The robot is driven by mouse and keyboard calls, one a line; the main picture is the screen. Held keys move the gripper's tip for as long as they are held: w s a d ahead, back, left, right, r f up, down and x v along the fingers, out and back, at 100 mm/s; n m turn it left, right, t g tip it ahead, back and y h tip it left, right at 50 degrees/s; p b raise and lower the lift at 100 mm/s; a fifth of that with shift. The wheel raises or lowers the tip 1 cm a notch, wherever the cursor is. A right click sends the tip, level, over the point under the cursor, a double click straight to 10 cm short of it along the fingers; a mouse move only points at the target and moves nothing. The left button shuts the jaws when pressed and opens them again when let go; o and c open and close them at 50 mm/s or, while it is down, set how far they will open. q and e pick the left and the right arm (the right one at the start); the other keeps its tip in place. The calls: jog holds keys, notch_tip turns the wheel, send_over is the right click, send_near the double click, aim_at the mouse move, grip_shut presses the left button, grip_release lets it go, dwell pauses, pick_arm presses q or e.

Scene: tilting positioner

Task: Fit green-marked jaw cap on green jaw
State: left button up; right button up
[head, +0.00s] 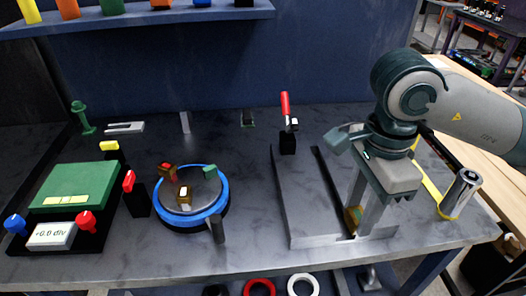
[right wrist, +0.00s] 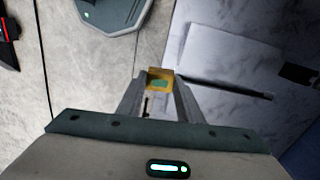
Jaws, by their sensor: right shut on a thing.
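My right gripper (head: 356,220) is shut on a small brass-coloured jaw cap (head: 353,216), held low over the right part of the grey plate fixture. In the right wrist view the cap (right wrist: 159,80) sits between the fingertips and shows a green mark on its face. The green jaw (head: 210,171) stands at the right rear of the round positioner (head: 225,208) with a blue rim, well left of my right gripper. Its top shows plain green. Two other jaws on the disc, one red-marked (head: 168,170) and one white-marked (head: 184,194), have brownish blocks. My left gripper is out of view.
A dark post (head: 217,230) stands at the positioner's front. A green-topped console (head: 72,187) is at left, a silver cylinder (head: 460,192) at right.

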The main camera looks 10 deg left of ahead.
jog(key=w+d+f+n, duration=0.1)
jog(key=d+f+n, duration=1)
jog(key=f+n, duration=0.2)
jog(key=shift+d+n, duration=0.2)
jog(key=shift+n, duration=0.1)
jog(key=shift+f, duration=0.1)
